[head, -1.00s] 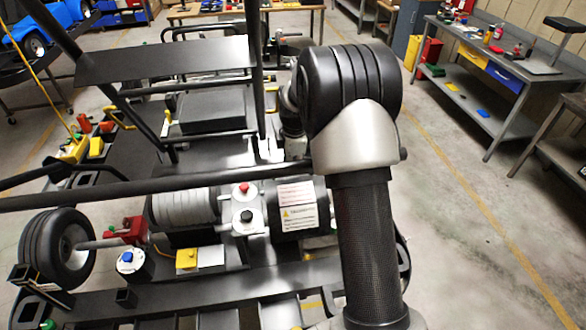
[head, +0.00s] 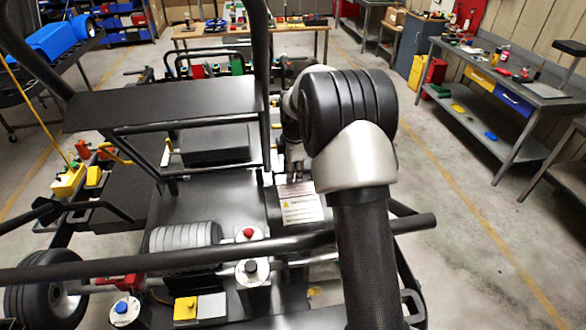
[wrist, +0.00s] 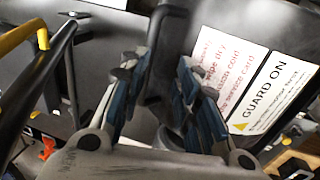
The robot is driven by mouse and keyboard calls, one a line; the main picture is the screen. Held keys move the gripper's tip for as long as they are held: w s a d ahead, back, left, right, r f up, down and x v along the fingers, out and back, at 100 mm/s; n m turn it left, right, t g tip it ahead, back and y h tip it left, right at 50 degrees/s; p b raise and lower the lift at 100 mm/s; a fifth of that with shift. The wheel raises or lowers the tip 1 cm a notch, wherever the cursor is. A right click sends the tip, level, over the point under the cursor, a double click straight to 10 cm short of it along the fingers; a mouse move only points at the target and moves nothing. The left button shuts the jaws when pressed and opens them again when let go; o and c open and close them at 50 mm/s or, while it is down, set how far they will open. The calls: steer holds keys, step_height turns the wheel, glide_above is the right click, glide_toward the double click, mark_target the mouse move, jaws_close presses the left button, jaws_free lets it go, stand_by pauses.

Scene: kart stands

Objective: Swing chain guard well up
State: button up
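The chain guard is a dark panel with a white warning label. In the head view the guard (head: 300,188) is partly hidden by my arm and a black frame tube. In the wrist view the guard (wrist: 265,40) fills the upper right, with a "GUARD ON" label and a red-lettered card. Its dark bent handle (wrist: 168,25) stands between the blue-padded fingers of my gripper (wrist: 166,68). The fingers appear closed in on the handle from both sides, though dark shadow blurs the contact.
The black frame tube (head: 150,262) crosses in front of the guard. A red button (head: 248,233) and a ribbed grey motor (head: 184,236) sit left of it. A workbench (head: 515,85) stands at right, with clear floor between it and the kart.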

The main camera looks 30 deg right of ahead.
steer(key=shift+s+a+f, duration=0.1)
steer(key=shift+s+f, duration=0.2)
steer(key=shift+f, duration=0.2)
steer(key=shift+w, duration=0.15)
steer(key=w+d+r+p, duration=0.3)
steer(key=w+r+p, duration=0.8)
steer(key=r+p, duration=0.4)
steer(key=shift+w+d+r+p, duration=0.2)
steer(key=shift+w+r+p, duration=0.1)
steer(key=shift+r, duration=0.45)
stand_by(0.8)
steer(key=v, duration=1.2)
